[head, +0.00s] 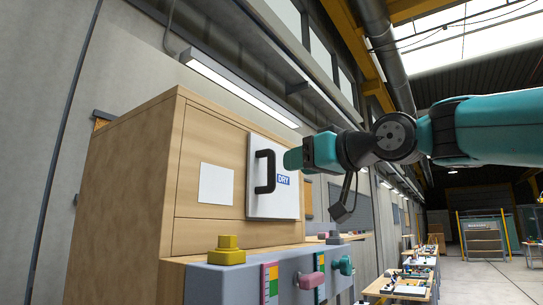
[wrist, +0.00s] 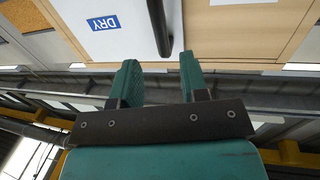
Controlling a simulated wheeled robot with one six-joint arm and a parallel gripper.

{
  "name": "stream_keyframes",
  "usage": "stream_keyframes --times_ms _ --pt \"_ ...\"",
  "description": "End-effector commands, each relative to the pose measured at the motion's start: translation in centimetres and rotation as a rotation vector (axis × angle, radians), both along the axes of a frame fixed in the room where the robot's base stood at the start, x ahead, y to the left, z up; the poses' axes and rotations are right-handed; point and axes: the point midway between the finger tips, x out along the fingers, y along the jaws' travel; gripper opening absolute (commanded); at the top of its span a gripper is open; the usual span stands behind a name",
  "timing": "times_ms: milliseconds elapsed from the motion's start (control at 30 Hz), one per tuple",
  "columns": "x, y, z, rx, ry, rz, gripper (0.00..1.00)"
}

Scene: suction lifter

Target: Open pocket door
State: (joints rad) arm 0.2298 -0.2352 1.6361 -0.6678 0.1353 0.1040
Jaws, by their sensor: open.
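The pocket door (head: 285,205) is a white panel with a blue DRY label on the front of a wooden cabinet; it also shows in the wrist view (wrist: 120,38). A black bar handle (head: 265,172) stands upright on its left part. In the wrist view the handle (wrist: 160,25) reaches down towards the space between my fingers. My gripper (wrist: 158,70) is open, with its two teal fingers apart and nothing clearly held. In the head view my gripper (head: 292,158) is beside the handle, on its right. Whether the fingers touch the handle cannot be told.
A blank white sheet (head: 216,184) is left of the door. Workbenches and open floor lie at the right.

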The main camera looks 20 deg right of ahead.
Motion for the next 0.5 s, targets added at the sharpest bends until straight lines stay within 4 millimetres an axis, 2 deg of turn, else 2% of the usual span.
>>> stream_keyframes --times_ms 33,200,333,500 --pt "1.2 0.8 0.5 0.004 0.004 0.009 0.41" --pt "4.4 2.2 0.4 0.001 0.004 0.006 0.41" --pt "6.2 3.0 0.3 0.001 0.003 0.003 0.41" --pt "7.3 3.4 0.1 0.001 0.0 0.002 0.41"
